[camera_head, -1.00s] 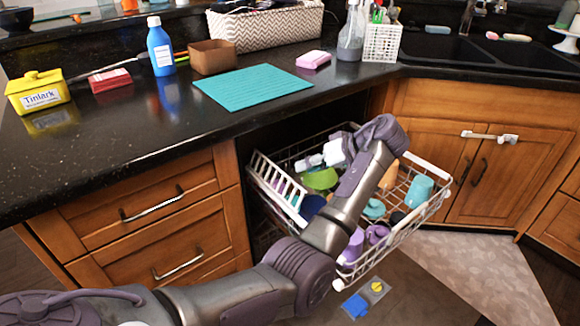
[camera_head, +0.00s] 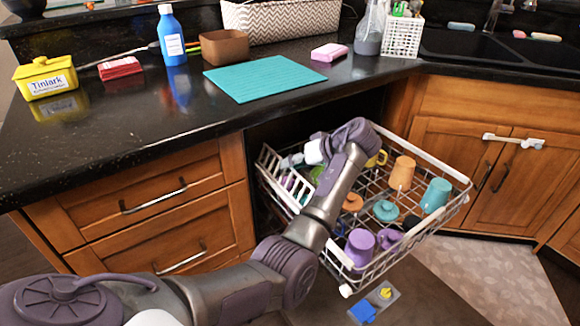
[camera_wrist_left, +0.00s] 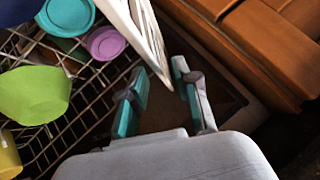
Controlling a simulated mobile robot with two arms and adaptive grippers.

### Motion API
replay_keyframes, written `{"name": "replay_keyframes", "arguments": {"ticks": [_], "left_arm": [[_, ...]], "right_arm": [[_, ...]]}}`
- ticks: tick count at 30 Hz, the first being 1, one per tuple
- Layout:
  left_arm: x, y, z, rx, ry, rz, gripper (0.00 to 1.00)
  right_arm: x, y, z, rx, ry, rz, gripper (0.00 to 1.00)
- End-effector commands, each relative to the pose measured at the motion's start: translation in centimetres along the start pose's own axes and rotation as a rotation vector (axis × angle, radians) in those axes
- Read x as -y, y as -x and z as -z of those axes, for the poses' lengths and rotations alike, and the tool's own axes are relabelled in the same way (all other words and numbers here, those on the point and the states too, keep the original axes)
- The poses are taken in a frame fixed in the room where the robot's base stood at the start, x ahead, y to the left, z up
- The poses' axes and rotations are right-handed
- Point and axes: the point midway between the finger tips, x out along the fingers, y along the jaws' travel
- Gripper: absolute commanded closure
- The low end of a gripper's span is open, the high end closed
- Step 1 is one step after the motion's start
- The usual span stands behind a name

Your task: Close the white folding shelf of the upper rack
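The white folding shelf (camera_head: 272,174) is a slatted panel along the left side of the pulled-out upper rack (camera_head: 446,168), and it stands tilted. In the left wrist view the shelf (camera_wrist_left: 148,38) comes down from the top, its end reaching between the fingertips. My left gripper (camera_wrist_left: 160,74) is open, with teal-padded fingers on either side of that end; I cannot tell whether they touch it. In the head view my left forearm and wrist cover the gripper's fingers and part of the shelf. My right gripper is not in view.
The rack holds an orange cup (camera_head: 402,173), a teal cup (camera_head: 436,195), purple cups (camera_head: 359,247) and a green bowl (camera_wrist_left: 33,95). Wooden drawers (camera_head: 150,205) stand left of the rack. The black counter (camera_head: 120,130) overhangs behind it.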

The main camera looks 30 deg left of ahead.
Motion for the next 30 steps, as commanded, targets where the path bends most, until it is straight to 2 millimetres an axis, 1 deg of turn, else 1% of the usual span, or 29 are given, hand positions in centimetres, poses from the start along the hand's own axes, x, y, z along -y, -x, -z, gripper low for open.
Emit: {"name": "replay_keyframes", "arguments": {"ticks": [1, 5, 14, 18, 19, 20, 30], "left_arm": [[-0.02, -0.62, -0.10, 0.001, -0.001, 0.001, 0.69], [-0.03, -1.33, -0.05, -0.001, -0.001, 0.000, 0.69], [-0.01, -1.48, -0.02, 0.000, -0.001, 0.000, 0.69], [-0.01, -1.47, -0.02, 0.000, -0.001, 0.000, 0.92], [-0.01, -1.47, -0.02, 0.000, -0.001, 0.000, 0.97], [-0.01, -1.46, -0.02, 0.000, -0.001, 0.000, 1.00], [0.06, -1.40, 0.01, 0.000, 0.004, -0.005, 1.00]], "right_arm": [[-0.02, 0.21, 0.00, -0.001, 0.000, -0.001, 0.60], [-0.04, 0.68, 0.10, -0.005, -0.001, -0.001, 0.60], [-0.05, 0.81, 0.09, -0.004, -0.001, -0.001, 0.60], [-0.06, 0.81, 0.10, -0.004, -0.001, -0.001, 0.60], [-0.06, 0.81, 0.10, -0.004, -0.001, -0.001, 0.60], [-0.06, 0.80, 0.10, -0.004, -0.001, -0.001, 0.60], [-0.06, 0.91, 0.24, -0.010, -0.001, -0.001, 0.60]]}}
